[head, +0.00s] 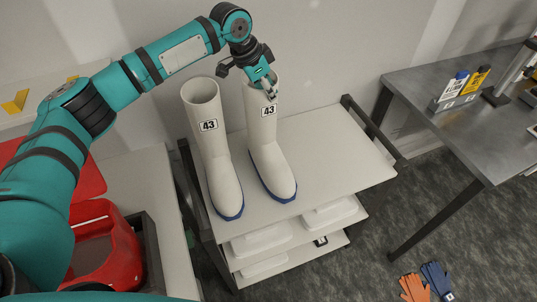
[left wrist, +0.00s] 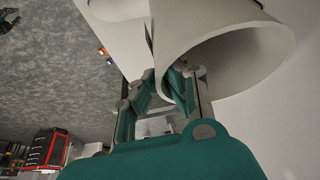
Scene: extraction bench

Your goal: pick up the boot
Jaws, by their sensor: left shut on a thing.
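Two white boots with blue soles and "43" labels stand upright side by side on the top shelf of a cart (head: 335,150). My left gripper (head: 268,90) is at the top of the right-hand boot (head: 267,150), shut on the rim of its shaft. In the left wrist view the fingers (left wrist: 167,84) are on the wall of this boot (left wrist: 240,62), by its round opening. The left-hand boot (head: 211,150) stands free next to it. My right gripper is not in view.
White trays (head: 262,240) lie on the lower cart shelves. A red container (head: 105,245) is at the lower left. A grey metal table (head: 440,110) stands at the right. Orange (head: 414,288) and blue gloves (head: 438,280) lie on the floor. The top shelf right of the boots is clear.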

